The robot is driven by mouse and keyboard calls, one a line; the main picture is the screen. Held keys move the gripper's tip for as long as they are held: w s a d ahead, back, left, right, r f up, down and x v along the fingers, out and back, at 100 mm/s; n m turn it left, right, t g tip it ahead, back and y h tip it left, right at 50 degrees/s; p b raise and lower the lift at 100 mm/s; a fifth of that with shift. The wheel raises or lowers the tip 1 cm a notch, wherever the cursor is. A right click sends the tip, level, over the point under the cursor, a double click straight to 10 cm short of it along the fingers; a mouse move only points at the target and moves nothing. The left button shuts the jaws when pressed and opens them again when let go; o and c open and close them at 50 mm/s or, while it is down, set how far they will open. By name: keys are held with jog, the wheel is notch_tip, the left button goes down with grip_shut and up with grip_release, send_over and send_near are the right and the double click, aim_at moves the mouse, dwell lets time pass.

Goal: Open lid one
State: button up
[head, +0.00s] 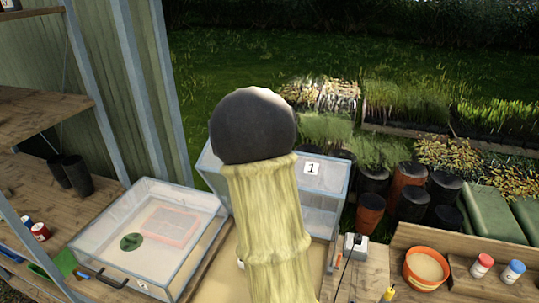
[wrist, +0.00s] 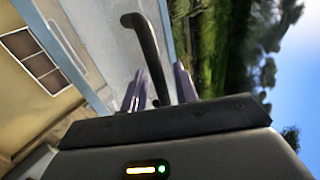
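Box one's clear lid (head: 335,178), with a "1" label (head: 312,168), stands tilted up behind my arm in the head view. My arm covers its left part and much of the box's sandy floor (head: 212,272). In the wrist view the lid's black curved handle (wrist: 148,45) runs down between the fingers of my gripper (wrist: 162,88). The fingers look apart, with a gap beside the handle; firm contact cannot be made out. My gripper is hidden behind my arm in the head view.
A second clear box (head: 150,235) with its lid down stands at left, holding a pink tray and a green disc. An orange pot (head: 426,268) and small capped jars (head: 481,266) are at right. Wooden shelves (head: 40,115) and a metal post flank the left side.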

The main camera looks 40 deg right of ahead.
jog(key=v, duration=1.7)
jog(key=shift+a+r, duration=0.15)
